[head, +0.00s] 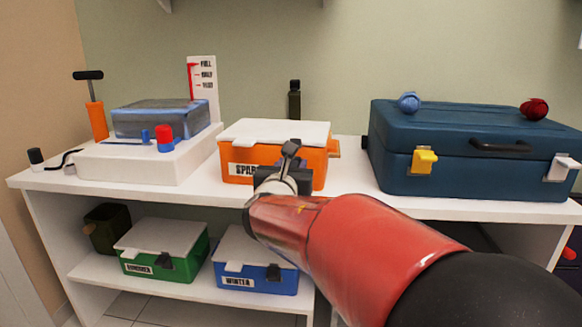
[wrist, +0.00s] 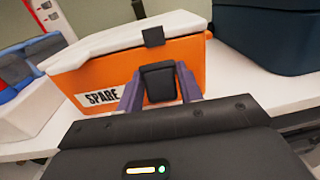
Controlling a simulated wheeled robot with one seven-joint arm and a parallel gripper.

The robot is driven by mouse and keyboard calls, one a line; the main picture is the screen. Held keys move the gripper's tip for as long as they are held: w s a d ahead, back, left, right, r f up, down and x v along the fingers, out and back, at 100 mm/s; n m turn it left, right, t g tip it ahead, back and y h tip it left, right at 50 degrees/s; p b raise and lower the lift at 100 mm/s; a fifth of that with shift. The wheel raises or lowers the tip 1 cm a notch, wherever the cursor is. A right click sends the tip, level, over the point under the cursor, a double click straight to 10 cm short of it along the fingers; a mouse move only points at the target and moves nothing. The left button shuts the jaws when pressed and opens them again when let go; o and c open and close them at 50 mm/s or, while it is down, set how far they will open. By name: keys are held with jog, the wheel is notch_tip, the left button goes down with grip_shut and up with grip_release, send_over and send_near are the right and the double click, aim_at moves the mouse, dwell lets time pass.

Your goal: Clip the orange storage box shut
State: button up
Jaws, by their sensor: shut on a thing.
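The orange storage box (head: 325,172) stands on the white top shelf, with a white lid (head: 275,131) lying over it. In the wrist view its orange front (wrist: 100,80) carries a label reading SPARE. A small black catch (wrist: 153,37) sits at the lid's front edge. Below it is a black clip flap (wrist: 158,80), apart from the catch. My gripper (wrist: 158,88) is at the box front with its purple fingers shut on the flap's sides. In the head view my arm hides the flap and part of the label.
A blue case (head: 470,150) with a yellow latch stands to the right. A white block (head: 140,165) bearing a clear bag is to the left. Below are a green box (head: 165,255) and a blue box (head: 255,262), both lidded. Bare shelf separates the orange box and case.

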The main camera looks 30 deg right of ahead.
jog(key=shift+r+g+y+p, duration=0.55)
jog(key=shift+r+p, duration=0.3)
jog(key=shift+p, duration=1.95)
jog(key=p, duration=0.1)
jog(key=g+y+p, duration=0.1)
jog(key=p, duration=0.1)
jog(key=shift+w+d+r+g, duration=0.15)
jog(key=shift+w+r+g, duration=0.05)
jog(key=shift+g, duration=0.05)
jog(key=shift+w+d+r+g+y+p, duration=0.1)
jog(key=shift+w+r+g+y+p, duration=0.05)
jog(key=shift+g+y+p, duration=0.25)
jog(key=shift+w+d+r+g+y+p, duration=0.15)
jog(key=shift+g+y+p, duration=0.1)
jog(key=shift+g+p, duration=0.25)
jog(key=shift+w+d+r+g+y, duration=0.15)
jog(key=shift+w+r+g+y, duration=0.1)
jog(key=shift+g+y, duration=0.35)
jog(key=shift+w+d+r+g+y, duration=0.1)
jog(key=shift+w+d+g+y, duration=0.1)
jog(key=shift+g+y, duration=0.35)
jog(key=shift+w+d+r+g+y, duration=0.2)
jog(key=shift+g+y, duration=0.25)
jog(key=shift+g, duration=0.5)
jog(key=o, duration=0.9)
